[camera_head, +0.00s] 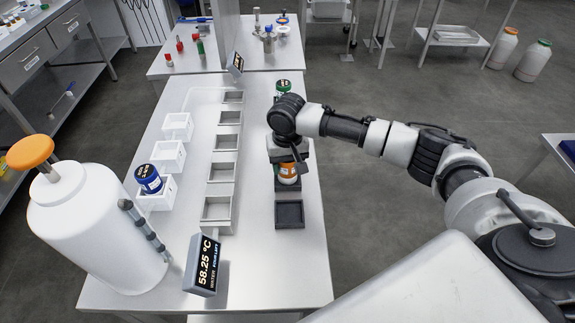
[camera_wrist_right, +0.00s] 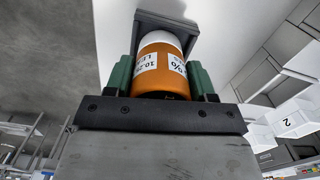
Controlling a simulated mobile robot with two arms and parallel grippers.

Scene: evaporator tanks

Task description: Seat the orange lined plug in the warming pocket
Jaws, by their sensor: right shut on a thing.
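The orange lined plug (camera_head: 288,172) is a short orange cylinder with a white band and a printed label. It stands in or just above a dark square holder (camera_head: 289,186) on the right side of the table; I cannot tell whether it touches. My right gripper (camera_head: 287,163) comes down over it, and its green fingers are shut on the plug's sides. In the right wrist view the plug (camera_wrist_right: 163,70) sits between the green fingers. A row of open grey pockets (camera_head: 217,209) runs along the middle of the table; I cannot tell which is the warming pocket. My left gripper is out of view.
An empty dark tray (camera_head: 289,214) is in front of the plug, and a green-capped piece (camera_head: 283,87) stands behind it. White boxes (camera_head: 168,157) line the left, one with a blue plug (camera_head: 148,178). A display (camera_head: 206,264) reads 58.25 °C. A white tank (camera_head: 95,230) stands front left.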

